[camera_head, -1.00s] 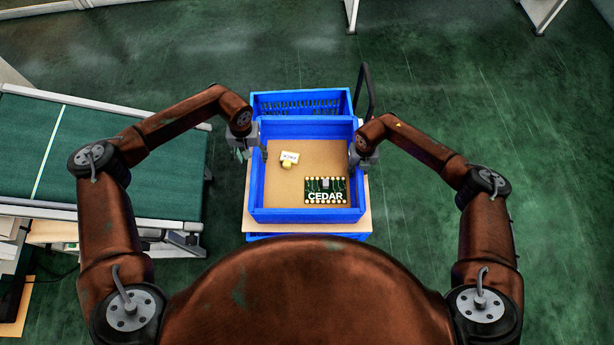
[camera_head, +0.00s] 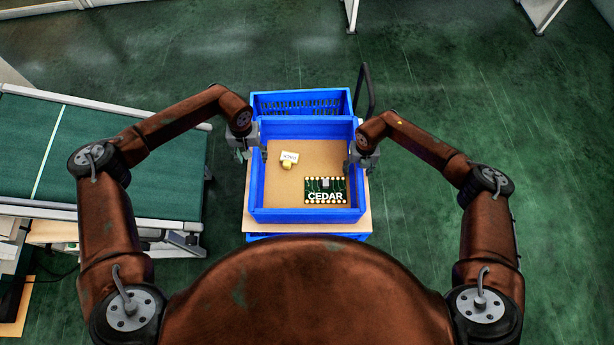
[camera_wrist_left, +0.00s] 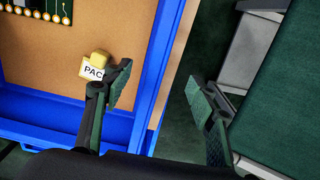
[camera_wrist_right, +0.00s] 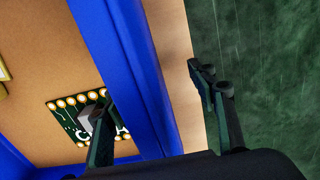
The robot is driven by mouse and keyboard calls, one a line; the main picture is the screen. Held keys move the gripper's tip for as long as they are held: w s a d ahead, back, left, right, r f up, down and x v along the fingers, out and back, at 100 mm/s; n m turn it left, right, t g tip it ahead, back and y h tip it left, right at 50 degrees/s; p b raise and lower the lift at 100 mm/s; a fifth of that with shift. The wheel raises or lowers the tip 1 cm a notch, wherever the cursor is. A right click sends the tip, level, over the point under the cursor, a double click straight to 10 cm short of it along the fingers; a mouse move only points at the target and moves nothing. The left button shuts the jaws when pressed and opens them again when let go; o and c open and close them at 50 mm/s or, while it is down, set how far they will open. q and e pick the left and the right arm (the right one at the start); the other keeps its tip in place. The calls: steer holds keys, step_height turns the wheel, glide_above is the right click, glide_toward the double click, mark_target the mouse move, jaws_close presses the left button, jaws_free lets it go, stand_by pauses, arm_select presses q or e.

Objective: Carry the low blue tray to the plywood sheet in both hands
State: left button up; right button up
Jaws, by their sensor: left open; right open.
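The low blue tray (camera_head: 306,214) rests level on a plywood sheet (camera_head: 364,215), whose bare edge shows along the tray's front and right side. In the tray lie a green board marked CEDAR (camera_head: 313,197) and a small yellow block with a white label (camera_head: 287,164). My left gripper (camera_head: 252,148) is open, with one finger inside and one outside the tray's left wall (camera_wrist_left: 158,60). My right gripper (camera_head: 363,163) is open the same way around the right wall (camera_wrist_right: 130,70). The wrist views show gaps between fingers and walls.
A blue crate with slotted walls (camera_head: 300,103) stands right behind the tray. A dark upright handle (camera_head: 366,88) rises behind on the right. A green-topped conveyor or bench (camera_head: 110,165) stands to the left. The green floor to the right is clear.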

step_height(320, 180, up, 11)
steer(key=shift+f, duration=0.1)
stand_by(0.7)
